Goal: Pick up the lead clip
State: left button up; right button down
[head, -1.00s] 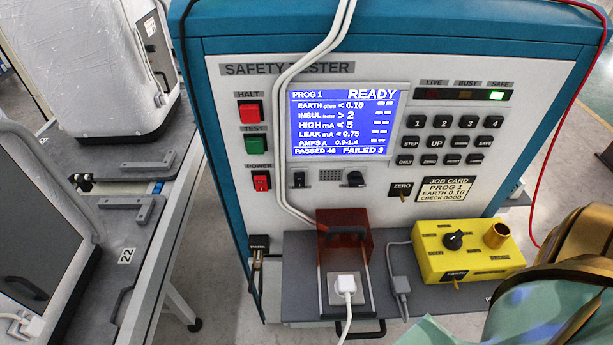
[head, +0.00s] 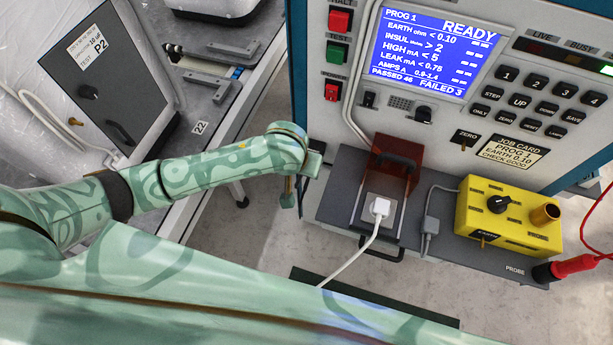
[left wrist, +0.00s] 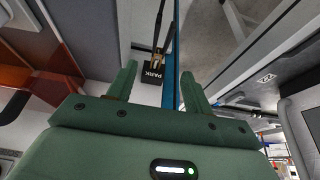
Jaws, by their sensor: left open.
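The lead clip (left wrist: 157,50), a brass-coloured clip on a dark lead, is parked at a black block marked PARK (left wrist: 153,76) beside the tester's blue edge. My left gripper (left wrist: 159,71) is open in the left wrist view, its two green fingers apart, with the clip and block appearing between and beyond the tips. No contact with the clip shows. In the head view my left gripper (head: 288,192) is at the left end of the tester's shelf, mostly hidden by its wrist, and the clip is hidden there. My right gripper is not in view.
The grey shelf (head: 340,205) carries a red hinged guard (head: 392,165) over a white plug (head: 380,207) and a yellow box (head: 510,225). A red probe (head: 572,266) is at the right. A bench with a white appliance (head: 105,85) stands left, across a gap.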

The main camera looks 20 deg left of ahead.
pick_arm(q)
jog(key=b, duration=0.2)
send_over(302, 180)
notch_tip(302, 180, down, 4)
jog(key=shift+f, duration=0.1)
jog(key=b+x, duration=0.2)
jog(key=x, duration=0.1)
jog(key=b+x, duration=0.1)
jog(key=shift+s+f+b, duration=0.1)
jog(key=shift+f+b, duration=0.3)
jog(key=shift+f, duration=0.25)
jog(key=shift+r, duration=0.2)
jog(key=c, duration=0.9)
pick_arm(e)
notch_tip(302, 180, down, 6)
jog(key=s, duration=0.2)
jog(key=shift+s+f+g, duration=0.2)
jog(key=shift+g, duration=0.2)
